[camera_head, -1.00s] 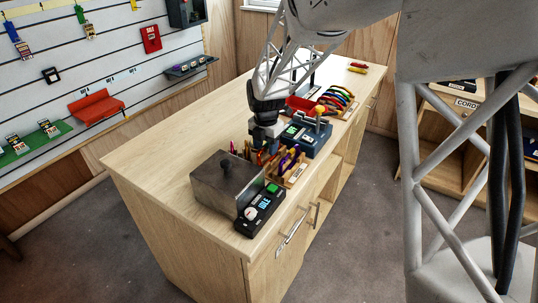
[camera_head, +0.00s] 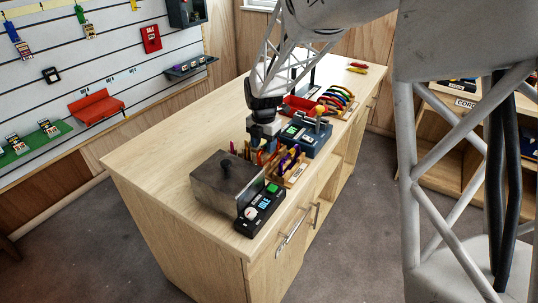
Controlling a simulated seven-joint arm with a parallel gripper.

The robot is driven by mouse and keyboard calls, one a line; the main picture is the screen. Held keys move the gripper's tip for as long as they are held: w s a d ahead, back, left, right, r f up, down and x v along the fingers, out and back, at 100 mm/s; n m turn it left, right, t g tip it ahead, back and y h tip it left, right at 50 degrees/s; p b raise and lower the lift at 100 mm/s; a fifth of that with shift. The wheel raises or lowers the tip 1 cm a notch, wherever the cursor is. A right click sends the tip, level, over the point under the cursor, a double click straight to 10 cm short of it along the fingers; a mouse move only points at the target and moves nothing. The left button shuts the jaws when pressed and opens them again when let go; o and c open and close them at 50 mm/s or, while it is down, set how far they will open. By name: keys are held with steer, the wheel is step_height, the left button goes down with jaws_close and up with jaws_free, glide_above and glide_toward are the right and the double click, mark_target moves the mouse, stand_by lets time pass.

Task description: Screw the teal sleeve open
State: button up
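My gripper (camera_head: 266,146) points down over the middle of the wooden counter, just behind a wooden holder (camera_head: 296,172) with purple and orange pieces. Its fingers are small and dark, and I cannot tell whether they are apart or closed. An orange-red piece shows close to the fingertips; I cannot tell if it is touched. I cannot make out a teal sleeve; it may be hidden by my gripper or too small to see.
On the counter (camera_head: 150,150) stand a grey box with a knob (camera_head: 222,182), a black device with a green button (camera_head: 262,208), a blue device (camera_head: 308,136), a red bin (camera_head: 299,105) and a rack of coloured carabiners (camera_head: 338,98). The counter's left side is clear.

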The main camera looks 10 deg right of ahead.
steer(key=shift+r, duration=1.15)
steer(key=shift+s+d, duration=0.5)
stand_by(0.5)
step_height(320, 180, up, 10)
stand_by(1.0)
stand_by(0.4)
